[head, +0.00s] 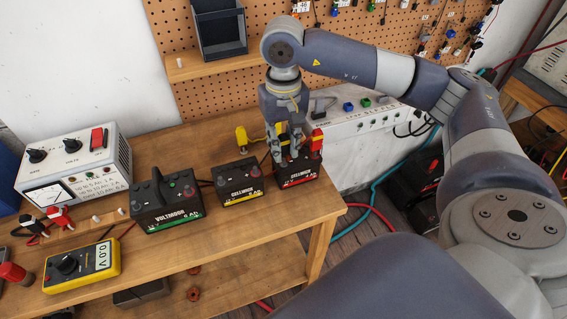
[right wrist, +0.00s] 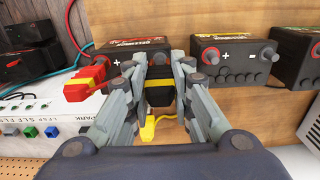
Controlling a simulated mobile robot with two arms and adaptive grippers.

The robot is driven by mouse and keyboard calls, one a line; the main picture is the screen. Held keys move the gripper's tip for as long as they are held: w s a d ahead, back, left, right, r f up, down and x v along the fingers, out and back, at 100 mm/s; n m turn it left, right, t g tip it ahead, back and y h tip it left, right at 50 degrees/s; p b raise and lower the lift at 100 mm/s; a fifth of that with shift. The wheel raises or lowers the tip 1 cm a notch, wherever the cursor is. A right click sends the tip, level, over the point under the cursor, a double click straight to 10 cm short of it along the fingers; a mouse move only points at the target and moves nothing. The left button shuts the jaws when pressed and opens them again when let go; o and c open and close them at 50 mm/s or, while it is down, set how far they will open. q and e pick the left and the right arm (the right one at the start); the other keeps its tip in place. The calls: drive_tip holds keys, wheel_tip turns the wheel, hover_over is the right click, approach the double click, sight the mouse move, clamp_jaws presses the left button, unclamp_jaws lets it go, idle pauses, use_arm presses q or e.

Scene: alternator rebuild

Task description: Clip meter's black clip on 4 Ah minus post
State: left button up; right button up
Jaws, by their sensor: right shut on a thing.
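My right gripper (head: 283,158) is over the red-labelled battery (head: 300,180), at the right end of the bench. In the right wrist view the gripper (right wrist: 158,88) is shut on a black clip with a yellow band (right wrist: 159,97). The clip is at the near side of that battery (right wrist: 125,48); whether it touches a post is hidden. A red and yellow clip (right wrist: 88,80) sits beside the battery's plus side. The yellow meter (head: 82,265) lies at the front left, its display showing about 0.0 V. The battery's Ah figure is too small to read. My left gripper is not in view.
A yellow-labelled battery (head: 239,182) and a larger green-labelled battery (head: 167,200) stand to the left. A charger (head: 75,165) is at the far left, with red and black clips (head: 48,220) before it. A yellow object (head: 242,138) stands behind the batteries. A white strip (head: 365,120) is behind.

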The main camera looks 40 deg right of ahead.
drive_tip(key=shift+f, duration=0.4)
drive_tip(key=o, duration=0.8)
drive_tip(key=shift+o, duration=0.2)
drive_tip(key=shift+r, duration=0.1)
wheel_tip(320, 180, up, 8)
drive_tip(key=p, duration=0.4)
drive_tip(key=shift+r, duration=0.2)
